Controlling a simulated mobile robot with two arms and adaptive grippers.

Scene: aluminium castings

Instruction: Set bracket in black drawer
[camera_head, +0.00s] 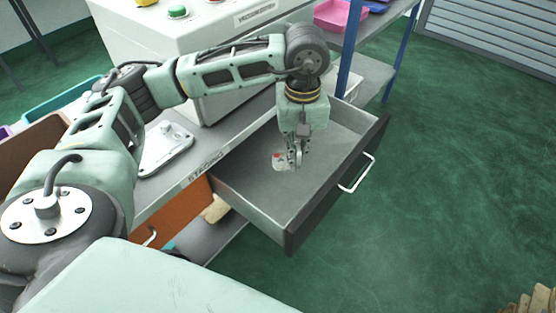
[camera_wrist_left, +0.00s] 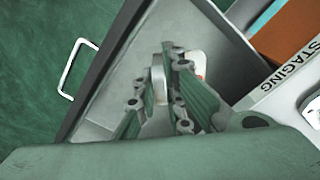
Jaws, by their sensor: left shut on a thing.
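The black drawer (camera_head: 335,190) is pulled out below the grey staging bench, with a dark front, a white handle and a grey inside. It also shows in the left wrist view (camera_wrist_left: 115,65). My left gripper (camera_head: 296,163) points down inside the drawer's outline and is shut on the bracket, a small grey metal piece (camera_wrist_left: 158,75) largely hidden by the fingers. A pale piece with a red mark (camera_head: 279,160) shows beside the fingertips; whether it belongs to the bracket I cannot tell. Whether the bracket touches the drawer floor is unclear. My right gripper is not in view.
The drawer floor (camera_head: 255,187) around the gripper looks clear. A light metal casting (camera_head: 166,148) lies on the bench left of the drawer. A large pale machine box (camera_head: 215,75) stands behind, and a blue shelf post (camera_head: 347,50) rises near the drawer's back.

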